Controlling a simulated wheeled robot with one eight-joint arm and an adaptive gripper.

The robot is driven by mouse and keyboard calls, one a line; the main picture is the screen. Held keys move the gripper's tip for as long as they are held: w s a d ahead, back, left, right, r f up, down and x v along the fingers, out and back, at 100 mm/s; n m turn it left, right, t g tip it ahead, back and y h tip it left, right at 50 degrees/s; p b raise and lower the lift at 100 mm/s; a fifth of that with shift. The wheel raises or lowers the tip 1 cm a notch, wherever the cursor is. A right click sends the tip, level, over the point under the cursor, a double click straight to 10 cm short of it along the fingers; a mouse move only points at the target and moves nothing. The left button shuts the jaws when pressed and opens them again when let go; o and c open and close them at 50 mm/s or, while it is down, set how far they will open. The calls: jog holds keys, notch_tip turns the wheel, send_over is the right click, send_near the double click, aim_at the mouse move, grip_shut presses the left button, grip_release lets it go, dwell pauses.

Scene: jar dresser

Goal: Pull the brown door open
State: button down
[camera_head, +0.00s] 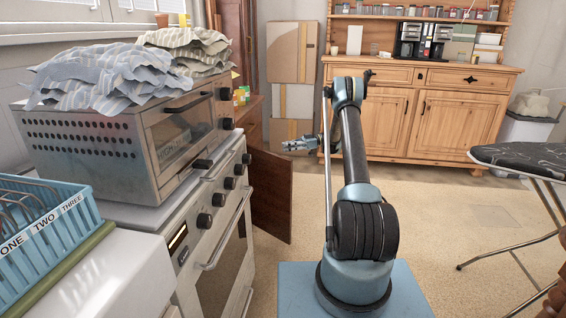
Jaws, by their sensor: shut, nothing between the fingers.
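A dark brown door (271,195) stands swung out from the low brown cabinet (251,119) beyond the stove. Its broad face shows and its lower edge is just above the floor. The stove hides part of its left side. My gripper (288,146) is shut and empty, pointing left, and appears in the picture just above and right of the door's top edge. I cannot tell whether it touches the door. No handle on the door is visible from here.
A stove (215,215) with a metal oven (130,145) on top stands at the left. A pine dresser (425,110) with closed doors is at the back. An ironing board (535,160) is at the right. The floor between is clear.

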aim_at(281, 161)
jog(key=s+a+h, duration=0.1)
jog(key=s+a+r+h, duration=0.1)
jog(key=a, duration=0.1)
jog(key=s+a+h, duration=0.1)
jog(key=a, duration=0.1)
jog(key=shift+a+r+m+t, duration=0.1)
jog(key=shift+r+m+t, duration=0.2)
jog(key=shift+r+m, duration=0.1)
jog(key=s+a+f+n+t+h, duration=0.2)
jog(key=s+a+f+n+h, duration=0.1)
jog(key=s+a+h, duration=0.35)
jog(key=s+d+r+n+t+h, duration=0.3)
jog(key=s+r+n+t+h, duration=0.25)
jog(key=h, duration=0.45)
jog(key=shift+w+d+f, duration=0.9)
jog(key=shift+w+f, duration=0.05)
jog(key=shift+f, duration=0.4)
jog(key=shift+w+d+f, duration=0.85)
jog(key=shift+w+f, duration=0.15)
jog(key=shift+f, duration=0.4)
jog(key=shift+w+d+f, duration=0.9)
jog(key=shift+w+f, duration=0.05)
jog(key=shift+f, duration=0.4)
